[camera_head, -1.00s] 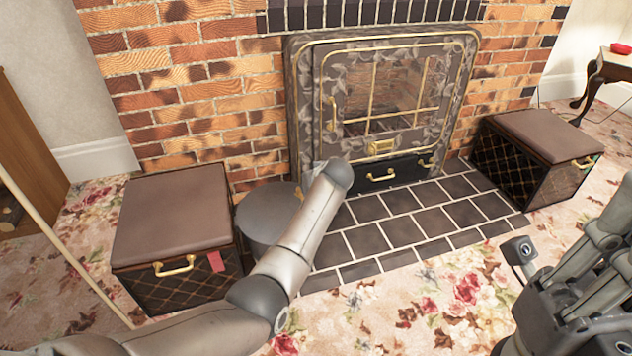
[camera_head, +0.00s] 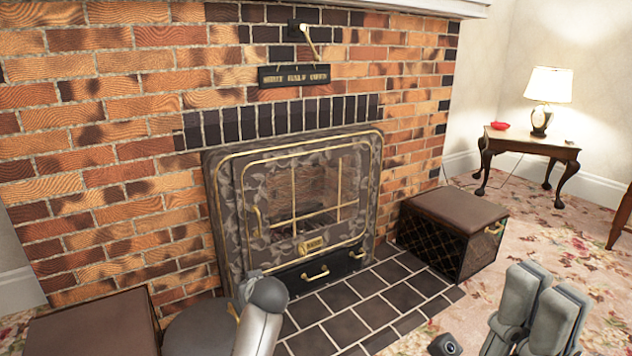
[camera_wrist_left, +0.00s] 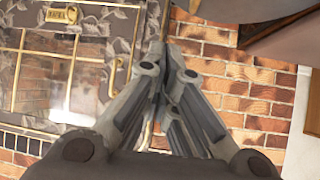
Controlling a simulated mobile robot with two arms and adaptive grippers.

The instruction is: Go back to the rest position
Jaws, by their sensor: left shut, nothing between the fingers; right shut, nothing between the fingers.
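My left gripper (camera_wrist_left: 158,65) shows in the left wrist view with its fingers together and nothing between them. The fireplace door (camera_wrist_left: 60,65) lies beyond its fingers on the left, and brick wall beyond on the right. In the head view my left arm rises from the bottom edge in front of the hearth, and its gripper is mostly hidden there. My right gripper (camera_head: 540,300) is at the lower right of the head view, shut and empty, over the floral carpet. It is apart from the tiles and the right-hand box.
The brick fireplace has a patterned door (camera_head: 300,195) and a dark tiled hearth (camera_head: 340,297). Padded boxes stand on the right (camera_head: 455,235) and left (camera_head: 95,325). A round grey stool (camera_head: 200,328) is beside my left arm. A lamp table (camera_head: 530,143) stands at the back right.

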